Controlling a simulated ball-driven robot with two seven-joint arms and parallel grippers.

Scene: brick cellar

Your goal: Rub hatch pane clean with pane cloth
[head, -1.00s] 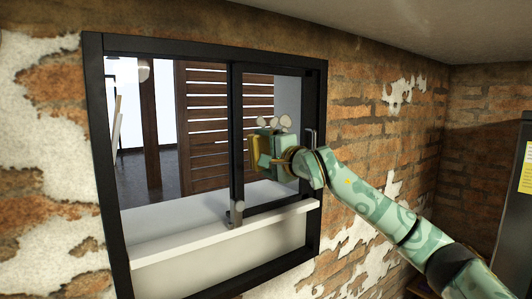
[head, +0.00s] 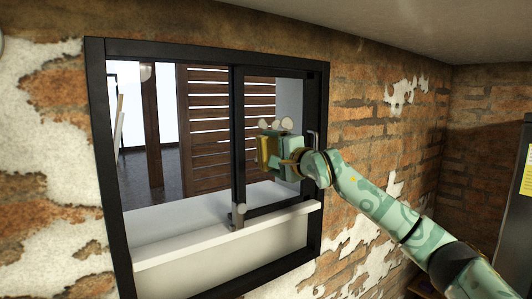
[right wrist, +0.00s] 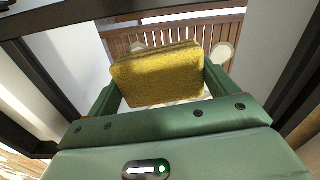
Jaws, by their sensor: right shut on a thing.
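The hatch pane (head: 259,92) is the right-hand glass in a black-framed sliding window. Pale round spots (head: 275,124) show just above my right gripper (head: 268,152); one also shows in the right wrist view (right wrist: 222,52). My right gripper is shut on the yellow pane cloth (head: 263,148), in front of the pane's middle. In the right wrist view the cloth (right wrist: 157,75) lies flat between the fingers. I cannot tell whether it touches the glass. My left gripper is not in view.
The black window frame (head: 107,180) surrounds the hatch, with a handle (head: 316,138) at the pane's right. A white sill (head: 170,247) runs below. Brick wall (head: 385,110) lies around it. A grey cabinet (head: 515,190) stands at the far right.

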